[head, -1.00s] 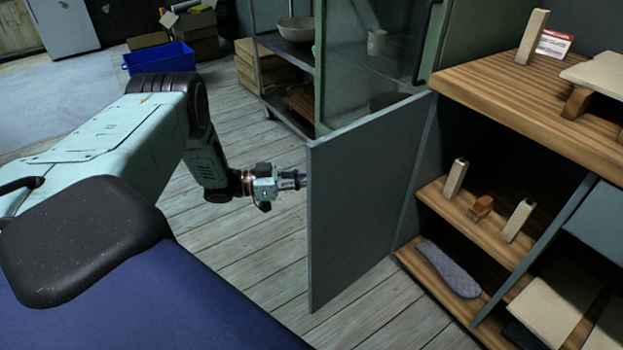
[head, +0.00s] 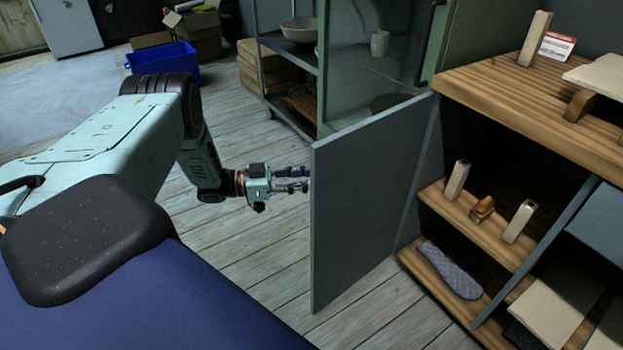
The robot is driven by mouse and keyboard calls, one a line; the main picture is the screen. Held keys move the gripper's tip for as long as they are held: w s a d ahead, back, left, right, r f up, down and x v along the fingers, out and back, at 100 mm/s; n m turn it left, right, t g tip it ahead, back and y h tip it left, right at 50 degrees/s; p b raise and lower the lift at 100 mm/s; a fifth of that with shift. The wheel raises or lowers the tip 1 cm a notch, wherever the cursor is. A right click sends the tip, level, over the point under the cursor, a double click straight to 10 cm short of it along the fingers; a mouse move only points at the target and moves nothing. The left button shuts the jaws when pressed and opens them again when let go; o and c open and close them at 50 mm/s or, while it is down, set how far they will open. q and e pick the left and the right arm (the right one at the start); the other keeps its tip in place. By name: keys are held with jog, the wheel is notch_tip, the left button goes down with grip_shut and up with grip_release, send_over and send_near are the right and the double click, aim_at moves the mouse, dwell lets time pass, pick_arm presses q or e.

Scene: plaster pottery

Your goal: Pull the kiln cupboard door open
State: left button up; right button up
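The grey cupboard door (head: 365,200) stands swung well open, sticking out from the cupboard toward the left. The cupboard (head: 500,200) shows its open front and shelves on the right. My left gripper (head: 306,179) is at the door's free edge, on its outer, left side. Its two fingers look spread apart with a gap between them. The fingertips end at or just behind the door's edge, so I cannot tell whether they touch it. The handle is not visible. My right gripper is not in view.
Inside the cupboard are wooden posts (head: 457,180), a brown block (head: 482,209), and a grey quilted mitt (head: 449,269). A glass-fronted cabinet (head: 370,65) and metal cart (head: 290,85) stand behind the door. A blue crate (head: 163,62) lies farther back. Plank floor is clear left of the door.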

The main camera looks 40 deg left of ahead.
pick_arm(q)
jog(key=v, duration=1)
